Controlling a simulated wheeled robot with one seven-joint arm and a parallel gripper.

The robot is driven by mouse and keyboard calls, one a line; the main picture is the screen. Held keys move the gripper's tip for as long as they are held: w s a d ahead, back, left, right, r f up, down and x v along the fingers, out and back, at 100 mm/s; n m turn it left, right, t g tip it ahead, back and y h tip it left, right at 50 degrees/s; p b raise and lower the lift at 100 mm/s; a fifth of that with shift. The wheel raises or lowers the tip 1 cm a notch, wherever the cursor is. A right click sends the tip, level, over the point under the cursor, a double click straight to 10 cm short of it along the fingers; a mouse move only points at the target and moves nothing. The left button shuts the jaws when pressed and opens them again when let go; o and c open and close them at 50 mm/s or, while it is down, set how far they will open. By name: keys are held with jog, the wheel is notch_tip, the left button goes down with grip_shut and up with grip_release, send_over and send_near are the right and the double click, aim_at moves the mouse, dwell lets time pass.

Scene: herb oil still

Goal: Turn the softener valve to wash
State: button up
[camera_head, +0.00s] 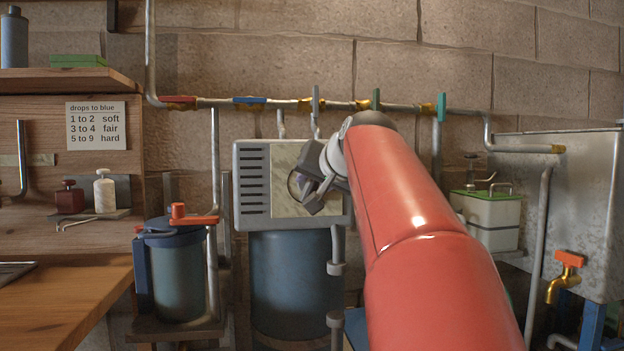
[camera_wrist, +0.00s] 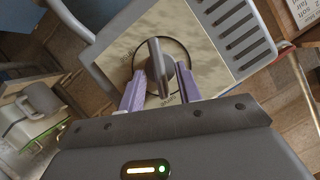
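The softener's control head (camera_head: 251,190) is a pale grey slotted box on a blue tank, left of my red arm in the head view. Its face plate and round dial also show in the wrist view, with a grey bar-shaped valve handle (camera_wrist: 156,68) across the dial. Small lettering sits at the dial's upper left and lower edge, too small to read surely. My gripper (camera_wrist: 161,84) is at the dial, its two purple fingers spread on either side of the handle. Gaps show between fingers and handle. In the head view my gripper (camera_head: 308,187) hides part of the dial.
A pipe with coloured levers (camera_head: 250,100) runs along the brick wall above. A blue canister with an orange handle (camera_head: 180,270) stands to the left, beside a wooden bench (camera_head: 65,300). A grey metal tank (camera_head: 580,200) with a brass tap (camera_head: 560,280) stands at right.

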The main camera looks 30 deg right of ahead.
grip_shut()
jog(key=shift+f, duration=0.1)
dwell(0.3)
jog(key=m+b, duration=0.1)
jog(key=m+y+b, duration=0.1)
jog(key=shift+d+f+m+t, duration=0.15)
jog(key=shift+m+t, duration=0.25)
jog(key=shift+s+d+f+m+t+y+b, duration=0.1)
jog(key=shift+m+t+y+b, duration=0.3)
jog(key=shift+m, duration=0.3)
jog(key=shift+d+f+m+t+y+b, duration=0.1)
jog(key=shift+m+t+y+b, duration=0.1)
jog(key=shift+m+y+b, duration=0.4)
jog(key=shift+r, duration=0.1)
grip_release()
